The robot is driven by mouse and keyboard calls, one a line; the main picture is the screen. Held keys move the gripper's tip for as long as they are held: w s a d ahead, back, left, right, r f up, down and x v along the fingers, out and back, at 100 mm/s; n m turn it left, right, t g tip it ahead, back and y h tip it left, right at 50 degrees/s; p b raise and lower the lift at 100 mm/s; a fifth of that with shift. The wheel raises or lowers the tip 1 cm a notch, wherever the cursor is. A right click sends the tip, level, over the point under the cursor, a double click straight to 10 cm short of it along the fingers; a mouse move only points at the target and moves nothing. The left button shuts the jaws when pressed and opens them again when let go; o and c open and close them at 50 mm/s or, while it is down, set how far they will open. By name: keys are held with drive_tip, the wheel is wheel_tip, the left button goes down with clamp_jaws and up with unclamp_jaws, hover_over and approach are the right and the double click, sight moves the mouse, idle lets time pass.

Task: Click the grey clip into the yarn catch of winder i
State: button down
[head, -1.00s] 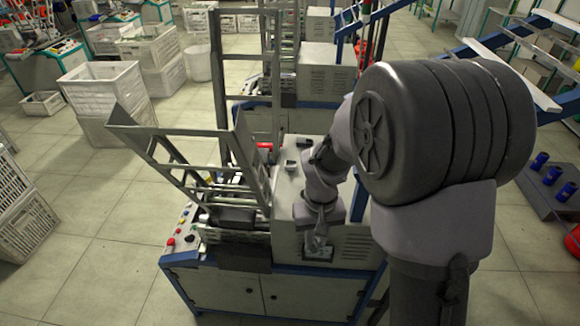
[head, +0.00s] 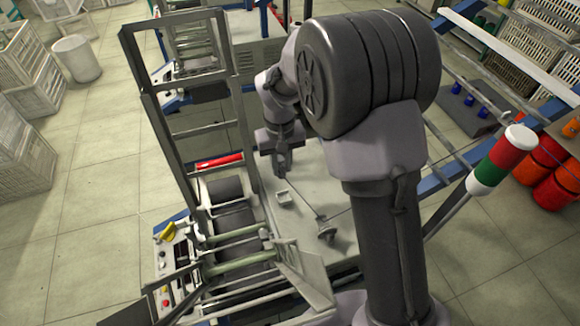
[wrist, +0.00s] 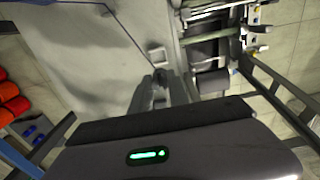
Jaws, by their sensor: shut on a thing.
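My gripper (head: 282,172) points down over the pale top of a winder (head: 312,160), right of its metal frame. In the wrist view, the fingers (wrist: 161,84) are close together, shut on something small. The grey clip cannot be made out clearly between them. A small pale open square piece (head: 284,198) sits on the winder top just in front of the fingers; it also shows just beyond the fingertips in the wrist view (wrist: 157,55). I cannot tell for certain whether it is the yarn catch. A thin dark line (wrist: 128,35) runs toward the fingertips.
A small dark fitting (head: 326,229) stands on the winder top. The upright frame (head: 182,130), rollers (head: 235,236) and a red bar (head: 219,161) are to the left. A red-white-green signal lamp (head: 503,158) and red canisters (head: 543,165) are at right.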

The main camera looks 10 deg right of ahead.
drive_tip(key=shift+s+d+f+b, duration=0.25)
drive_tip(key=shift+s+f+b, duration=0.1)
drive_tip(key=shift+f+b, duration=3.85)
drive_tip(key=shift+f, duration=1.3)
drive_tip(key=c, duration=1.2)
unclamp_jaws()
drive_tip(key=shift+r, duration=0.1)
